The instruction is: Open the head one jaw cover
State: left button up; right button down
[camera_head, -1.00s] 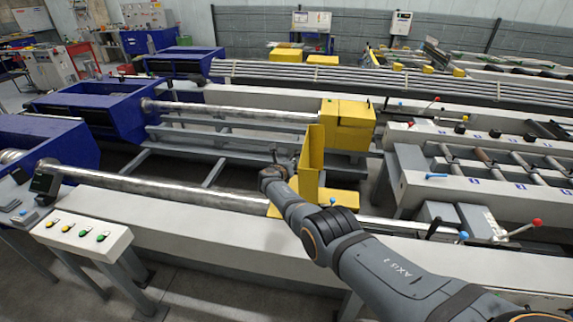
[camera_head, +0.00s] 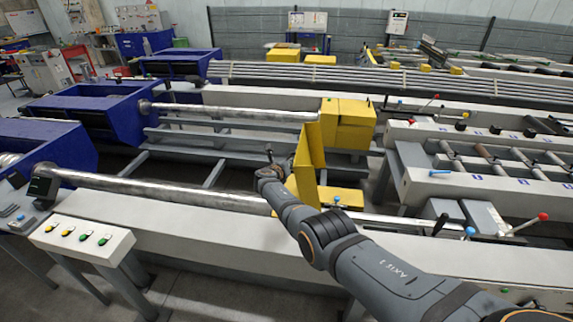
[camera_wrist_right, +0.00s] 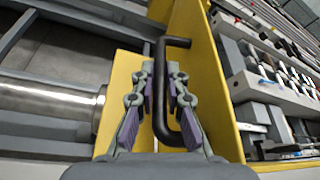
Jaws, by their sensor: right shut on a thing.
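The head one jaw cover (camera_head: 309,160) is a yellow hinged plate, standing tilted up above its yellow base (camera_head: 341,197) on the nearer bench. In the right wrist view, the yellow cover (camera_wrist_right: 196,50) fills the middle and carries a black bar handle (camera_wrist_right: 188,118). My right gripper (camera_wrist_right: 166,72) has its two fingers on either side of the handle and is shut on it. In the head view, my right gripper (camera_head: 272,165) is at the cover's left side, small and partly hidden by my arm. My left gripper is not in view.
A long steel bar (camera_head: 165,190) runs along the nearer bench to the cover. A second yellow cover (camera_head: 347,124) is closed on the bench behind. A button box (camera_head: 82,236) stands at the front left. Levers with red and blue knobs (camera_head: 542,216) are at the right.

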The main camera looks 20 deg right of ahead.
jog(key=shift+f, duration=0.15)
jog(key=c, duration=1.4)
grip_release()
jog(key=shift+o, duration=0.2)
jog(key=shift+d, duration=0.1)
jog(key=shift+s+a+r, duration=0.2)
jog(key=shift+s+a, duration=0.2)
jog(key=shift+a, duration=0.1)
jog(key=v, duration=0.6)
jog(key=shift+s+a+r, duration=0.1)
jog(key=shift+s, duration=0.05)
